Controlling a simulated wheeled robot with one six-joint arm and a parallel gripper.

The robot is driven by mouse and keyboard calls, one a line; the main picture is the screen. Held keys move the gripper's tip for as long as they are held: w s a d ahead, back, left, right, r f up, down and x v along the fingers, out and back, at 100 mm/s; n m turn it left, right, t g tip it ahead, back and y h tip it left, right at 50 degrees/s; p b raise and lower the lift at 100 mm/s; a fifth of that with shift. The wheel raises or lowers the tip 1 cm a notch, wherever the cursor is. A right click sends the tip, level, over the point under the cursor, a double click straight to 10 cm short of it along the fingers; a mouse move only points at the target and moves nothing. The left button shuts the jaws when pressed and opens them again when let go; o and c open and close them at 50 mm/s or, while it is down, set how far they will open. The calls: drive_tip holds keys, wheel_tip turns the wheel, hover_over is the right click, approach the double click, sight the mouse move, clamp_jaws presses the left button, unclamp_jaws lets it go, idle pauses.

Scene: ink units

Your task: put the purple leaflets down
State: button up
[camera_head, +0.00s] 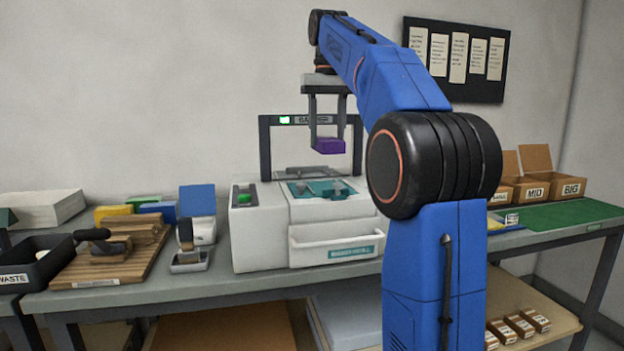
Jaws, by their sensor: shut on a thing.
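The purple leaflets (328,147) show as a small purple block in the head view, left of my arm's large black joint. My gripper (328,141) points down and is shut on the purple leaflets, one finger on each side. It holds them in the air above the white machine (335,243) with the teal top panel. The leaflets look level and appear clear of the machine. My arm hides part of the bench to the right.
A dark frame (264,160) with a green light rises behind the machine. A wooden board (75,272) and a black waste bin (30,265) are at left. Open cardboard boxes (567,190) and a green mat (560,214) are at right.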

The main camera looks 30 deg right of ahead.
drive_tip(key=shift+w+f, duration=0.1)
drive_tip(key=shift+f, duration=0.3)
wheel_tip(320, 180, down, 9)
drive_tip(key=shift+f, duration=0.1)
idle(0.3)
drive_tip(key=o, duration=1.1)
drive_tip(key=shift+r, duration=3.85)
